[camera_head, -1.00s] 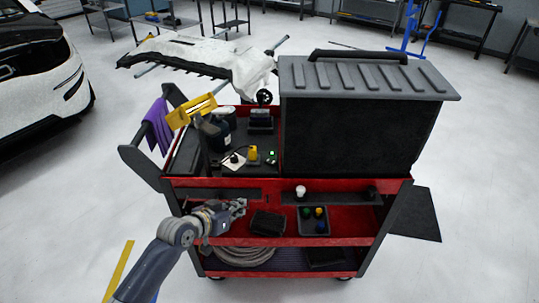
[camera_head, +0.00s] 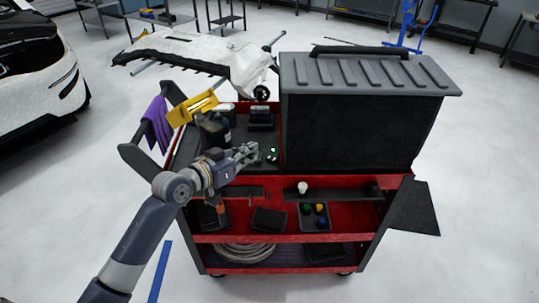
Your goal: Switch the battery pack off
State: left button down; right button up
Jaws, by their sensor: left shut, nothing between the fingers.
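My left gripper (camera_head: 254,150) is over the red and black cart's top shelf, in front of the small items there. Its fingers are together and hold nothing. Just right of its fingertips is a small dark device with a green light (camera_head: 272,154); it may be the battery pack, but its switch is too small to make out. A dark box-shaped unit (camera_head: 261,116) stands farther back on the same shelf. I cannot tell whether the fingertips touch anything. My right gripper is out of view.
A large black case with a ribbed grey top (camera_head: 350,120) fills the cart's right side. Dark bottles (camera_head: 215,130) and a yellow holder (camera_head: 193,108) are at left. Lower down are a tray with coloured caps (camera_head: 314,216) and a coiled hose (camera_head: 246,253).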

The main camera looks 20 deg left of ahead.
pick_arm(q)
send_over(272, 159)
jog(key=s, duration=0.2)
jog(key=shift+a+f+p, duration=0.2)
jog(key=shift+f+p, duration=0.15)
jog(key=shift+f, duration=0.6)
notch_tip(272, 159, down, 3)
jog(key=shift+s+d+r, duration=0.1)
jog(key=shift+s+d, duration=0.05)
jog(key=shift+f, duration=0.65)
jog(key=shift+s, duration=0.1)
jog(key=shift+d, duration=0.1)
